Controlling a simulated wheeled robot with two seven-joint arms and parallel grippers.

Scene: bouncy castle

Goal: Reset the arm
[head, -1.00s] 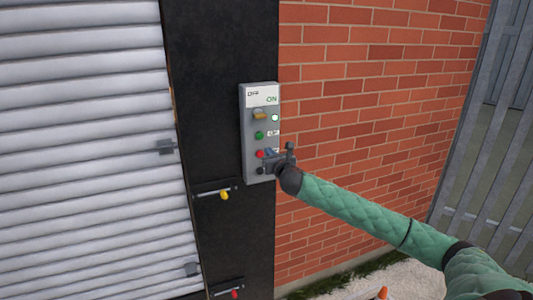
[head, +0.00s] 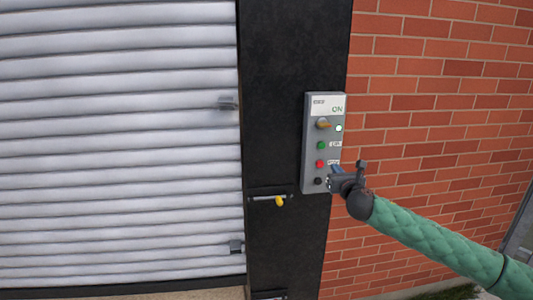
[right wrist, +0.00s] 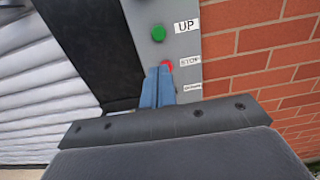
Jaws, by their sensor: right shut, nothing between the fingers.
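My right gripper (head: 335,169) is at the lower part of a grey control box (head: 310,140) on a black post. Its blue fingers are together and empty in the right wrist view (right wrist: 158,88), just below the red STOP button (right wrist: 167,65). Whether the fingertips touch the box is not clear. The box also has a green UP button (right wrist: 158,33), a black button (head: 318,181), a yellowish knob (head: 322,123) and a lit white lamp (head: 338,128) below the word ON. The lowest label is partly legible at best. My left gripper is not in view.
A white slatted shutter (head: 110,140) fills the left side. The black post (head: 290,60) carries a bolt with a yellow knob (head: 279,201). A red brick wall (head: 430,110) stands at the right, behind my right arm.

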